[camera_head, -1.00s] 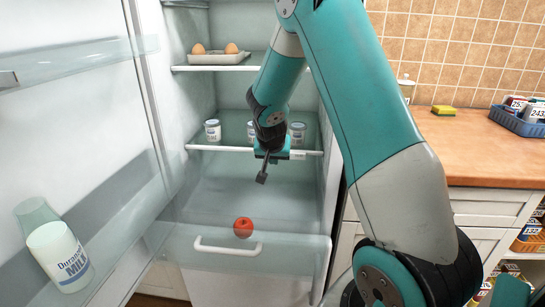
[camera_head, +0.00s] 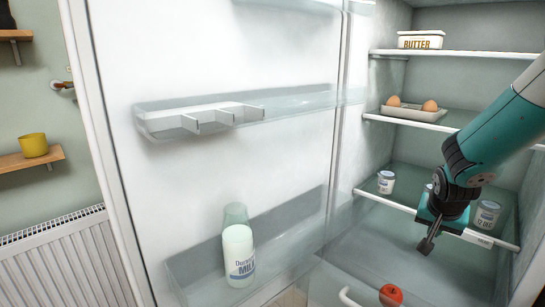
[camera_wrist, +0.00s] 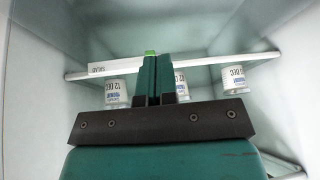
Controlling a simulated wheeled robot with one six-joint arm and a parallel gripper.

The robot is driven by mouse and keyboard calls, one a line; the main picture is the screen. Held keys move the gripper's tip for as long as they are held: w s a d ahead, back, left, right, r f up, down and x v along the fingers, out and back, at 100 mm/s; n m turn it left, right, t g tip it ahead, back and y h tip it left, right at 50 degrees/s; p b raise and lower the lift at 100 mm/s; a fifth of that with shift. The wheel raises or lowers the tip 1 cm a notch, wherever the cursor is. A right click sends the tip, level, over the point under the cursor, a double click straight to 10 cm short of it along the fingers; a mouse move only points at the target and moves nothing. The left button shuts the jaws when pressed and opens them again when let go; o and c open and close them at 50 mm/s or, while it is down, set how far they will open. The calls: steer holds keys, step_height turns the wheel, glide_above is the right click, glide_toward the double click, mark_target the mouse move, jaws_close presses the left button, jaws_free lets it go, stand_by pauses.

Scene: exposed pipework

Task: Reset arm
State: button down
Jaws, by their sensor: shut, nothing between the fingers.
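My arm reaches into the open fridge from the right of the head view. My gripper (camera_head: 426,245) points down in front of the shelf with small jars, and its fingers are together with nothing between them. In the wrist view the two fingers (camera_wrist: 158,78) stand side by side in the middle. A red apple (camera_head: 391,295) lies below the gripper, near the bottom edge of the head view. The white jars (camera_head: 386,181) stand on the shelf behind the gripper, one partly hidden by my arm.
The fridge door (camera_head: 290,60) stands open on the left, with a milk bottle (camera_head: 238,256) in its lower rack. An egg tray (camera_head: 414,114) and a butter dish (camera_head: 421,40) sit on the shelves above. A radiator (camera_head: 65,262) is at the far left.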

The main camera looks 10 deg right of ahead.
steer(key=s+a+r+n+y+p, duration=0.1)
steer(key=s+a+r+n+y, duration=0.1)
steer(key=a+r, duration=0.3)
steer(key=s+a+r+n+y+p, duration=0.1)
steer(key=s+a+r+n, duration=0.1)
steer(key=a, duration=0.5)
steer(key=s+a+r+n+g+y+p, duration=0.1)
steer(key=s+a+r+n+g+y, duration=0.1)
steer(key=s+a+r+n, duration=0.3)
steer(key=s+a+r+n+g+y+p, duration=0.2)
steer(key=s+a+r+n, duration=0.3)
steer(key=s+a, duration=0.6)
steer(key=s+n, duration=0.1)
steer(key=s, duration=0.5)
steer(key=shift+s+a+r+g+y+p, duration=0.2)
steer(key=shift+r+g+y+p, duration=0.1)
steer(key=shift+r, duration=0.1)
steer(key=c, duration=1.8)
jaws_free()
steer(key=shift+c, duration=0.2)
